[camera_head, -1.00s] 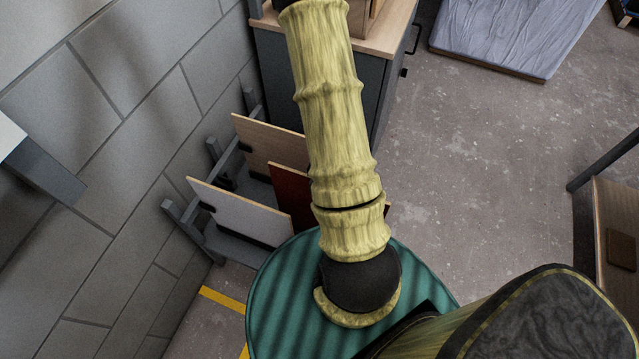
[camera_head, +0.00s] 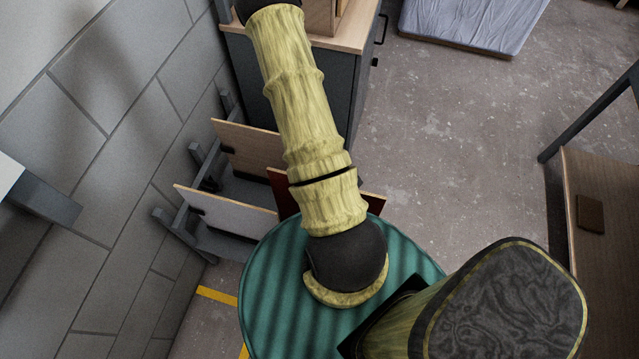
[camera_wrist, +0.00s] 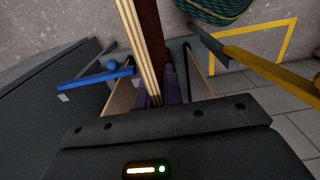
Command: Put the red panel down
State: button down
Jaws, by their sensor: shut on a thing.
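The red panel (camera_wrist: 150,35) stands on edge in the wrist view, its pale layered plywood edge facing the camera. My gripper (camera_wrist: 157,88) is shut on that edge, one dark finger on each side. In the head view the red panel (camera_head: 279,187) shows beside my arm, which hides its middle and my gripper. It is between a plain wooden panel (camera_head: 245,145) and a pale grey panel (camera_head: 225,212) at the grey rack (camera_head: 170,222). I cannot see its lower edge, nor whether it touches the rack.
A block wall (camera_head: 100,100) runs along the left. A dark cabinet (camera_head: 345,95) with a wooden top stands behind the rack. A blue rod with a knob (camera_wrist: 112,65) and a yellow bar (camera_wrist: 265,70) flank the panel. Open floor (camera_head: 450,130) lies to the right.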

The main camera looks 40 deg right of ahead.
jog(key=s+d+p, duration=0.2)
jog(key=s+d, duration=0.4)
jog(key=s, duration=0.4)
jog(key=shift+d+p, duration=0.35)
jog(key=shift+d, duration=0.05)
dwell(0.8)
